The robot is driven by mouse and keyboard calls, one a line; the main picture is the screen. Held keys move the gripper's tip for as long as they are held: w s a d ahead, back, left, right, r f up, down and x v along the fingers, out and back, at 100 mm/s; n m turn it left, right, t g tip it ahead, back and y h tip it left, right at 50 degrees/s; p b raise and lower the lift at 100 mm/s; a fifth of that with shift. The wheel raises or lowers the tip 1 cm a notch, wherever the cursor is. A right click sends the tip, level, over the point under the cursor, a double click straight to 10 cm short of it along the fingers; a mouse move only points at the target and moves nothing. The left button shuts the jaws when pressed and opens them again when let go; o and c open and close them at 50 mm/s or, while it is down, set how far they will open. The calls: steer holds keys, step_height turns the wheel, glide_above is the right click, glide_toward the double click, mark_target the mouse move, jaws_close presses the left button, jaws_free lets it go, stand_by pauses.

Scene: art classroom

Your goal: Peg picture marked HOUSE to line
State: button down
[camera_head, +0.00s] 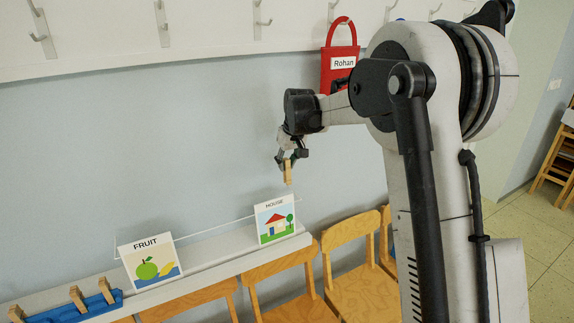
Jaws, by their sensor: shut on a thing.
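My gripper (287,164) is shut on a small wooden peg (288,174) that points downward. The peg is above the top edge of the HOUSE picture (274,222), with a visible gap between them. The HOUSE picture is a white card with a red-roofed house and a tree. It stands nearly upright at the right end of a white ledge (218,258). The FRUIT picture (150,264) stands at the left on the same ledge. A thin pale line or clear edge (222,223) runs between the two cards; which it is I cannot tell.
A blue holder (75,314) with several wooden pegs (106,290) is at the lower left. Wooden chairs (345,232) stand below and right of the ledge. A red bag labelled Rohan (331,72) hangs from the hook rail (210,35). The wall between is bare.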

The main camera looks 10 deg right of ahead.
mark_target(285, 173)
steer(key=shift+a+f, duration=0.15)
steer(key=shift+f, duration=0.05)
steer(key=shift+f, duration=0.15)
steer(key=shift+b+x, duration=0.75)
steer(key=shift+x, duration=1)
steer(key=shift+s+f+b, duration=0.15)
steer(key=shift+f+b, duration=0.45)
steer(key=shift+f, duration=0.35)
steer(key=shift+s+f+b, duration=0.2)
steer(key=shift+f+b, duration=0.35)
steer(key=shift+f, duration=0.4)
steer(key=shift+s+f+b, duration=0.15)
steer(key=shift+f+b, duration=0.45)
steer(key=shift+f, duration=0.35)
steer(key=c, duration=1.6)
jaws_free()
steer(key=shift+o, duration=0.6)
